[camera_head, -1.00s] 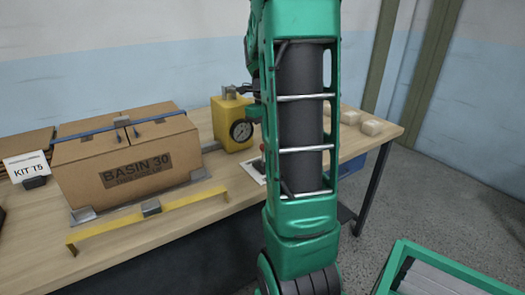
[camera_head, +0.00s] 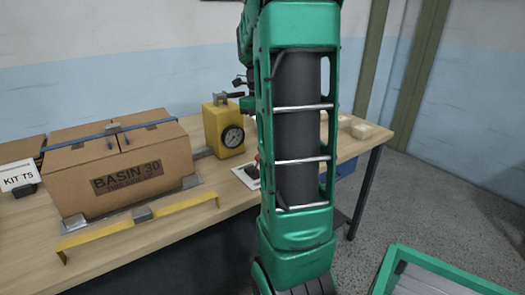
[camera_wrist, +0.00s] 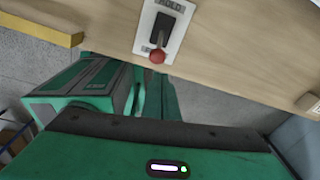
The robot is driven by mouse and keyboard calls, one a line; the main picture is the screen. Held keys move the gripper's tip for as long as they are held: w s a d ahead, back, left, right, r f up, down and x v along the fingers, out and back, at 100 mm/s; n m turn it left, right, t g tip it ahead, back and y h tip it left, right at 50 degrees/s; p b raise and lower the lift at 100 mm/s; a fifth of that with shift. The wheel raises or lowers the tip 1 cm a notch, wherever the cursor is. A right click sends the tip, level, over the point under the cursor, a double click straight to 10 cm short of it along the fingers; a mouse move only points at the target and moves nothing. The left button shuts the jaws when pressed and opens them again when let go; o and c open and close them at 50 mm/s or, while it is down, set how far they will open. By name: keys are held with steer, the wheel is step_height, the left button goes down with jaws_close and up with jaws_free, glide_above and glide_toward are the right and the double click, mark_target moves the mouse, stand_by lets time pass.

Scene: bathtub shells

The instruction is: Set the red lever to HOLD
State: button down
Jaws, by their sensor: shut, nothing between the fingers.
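The red lever is a dark handle (camera_wrist: 161,30) with a red ball knob (camera_wrist: 157,56), on a white plate (camera_wrist: 172,47) at the table's edge. My gripper (camera_head: 239,84) shows only as small dark parts beside my arm, above and apart from the lever. It is shut and empty. No fingers show in the wrist view.
A yellow block with a round gauge (camera_head: 224,129) stands behind the lever. A carton marked BASIN 30 (camera_head: 120,172) and a yellow rail (camera_head: 105,233) are to the left. Small pale blocks (camera_head: 361,131) lie at the right. The table (camera_head: 222,178) is bare around the lever plate.

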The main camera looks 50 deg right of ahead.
steer(key=shift+w+d+r, duration=0.1)
steer(key=shift+w+r, duration=0.3)
steer(key=shift+r, duration=0.4)
steer(key=shift+w+r, duration=0.35)
steer(key=shift+r, duration=0.45)
steer(key=shift+w+d+r, duration=0.1)
steer(key=shift+w+r, duration=0.3)
steer(key=shift+r, duration=0.4)
steer(key=shift+a, duration=0.15)
steer(key=s+a+f+n, duration=0.3)
steer(key=s+a+n, duration=0.2)
steer(key=n, duration=0.5)
steer(key=s+a+f+n, duration=0.3)
steer(key=s+a+n, duration=0.3)
steer(key=a+n, duration=0.3)
steer(key=s+a+f+n+t, duration=0.1)
steer(key=s+a+f+n, duration=0.2)
steer(key=n, duration=0.9)
steer(key=shift+s+a+f+y, duration=0.3)
steer(key=shift+s+a, duration=0.85)
steer(key=shift+a, duration=1.15)
steer(key=shift+d, duration=0.15)
